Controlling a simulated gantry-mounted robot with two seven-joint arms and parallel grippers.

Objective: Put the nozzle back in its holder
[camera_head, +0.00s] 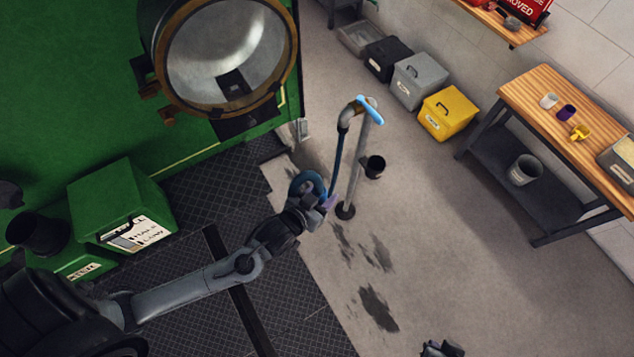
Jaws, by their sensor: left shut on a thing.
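A grey standpipe (361,160) rises from the floor, with a light blue handle (369,108) at its bent top. A black cup-shaped holder (375,166) is fixed to the right side of its pole. A blue hose (335,165) hangs from the spout and curls in a loop at my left gripper (322,204). That gripper is shut on the hose's nozzle, left of the pole and lower in the picture than the holder. A small purple part (330,203) shows at the fingers; the rest of the nozzle is hidden. My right gripper (440,349) shows partly at the bottom edge; its fingers are unclear.
The green tram (60,90) with an open round door fills the left, with a green box (122,205) beside it. A yellow box (448,111), other boxes and a wooden bench (540,95) stand at right. The floor around the standpipe is clear.

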